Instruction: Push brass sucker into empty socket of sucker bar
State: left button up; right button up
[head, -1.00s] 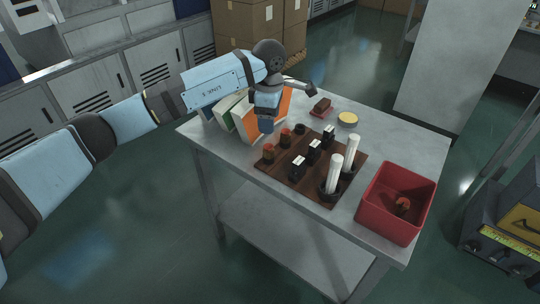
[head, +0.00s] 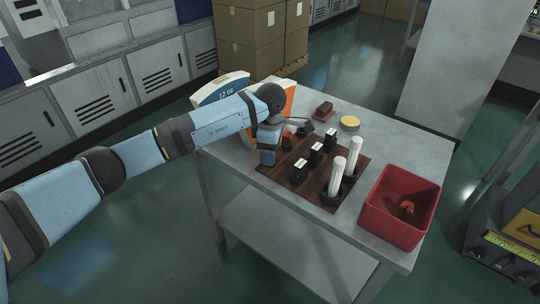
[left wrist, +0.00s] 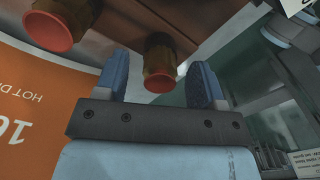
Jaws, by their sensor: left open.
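A brass sucker (left wrist: 158,60) with a red rim is between the fingers of my left gripper (left wrist: 158,85) in the left wrist view, with gaps on both sides. In the head view my left gripper (head: 267,158) is open, low over the left edge of the brown wooden board (head: 318,190), and hides part of it. A second red-rimmed brass sucker (left wrist: 57,28) stands beside the first; one sucker also shows in the head view (head: 287,142). I cannot clearly make out the sucker bar or an empty socket. My right gripper is not in view.
Black blocks (head: 315,155) and two white rods (head: 353,153) stand on the board. A red bin (head: 382,222) with an orange-brown piece (head: 406,208) is at the right. An orange-and-white carton (head: 290,97) stands behind my arm. A yellow-topped disc (head: 350,122) lies at the back.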

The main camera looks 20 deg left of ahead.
pick_arm(q)
jog(key=c, duration=1)
jog(key=shift+r, duration=0.1)
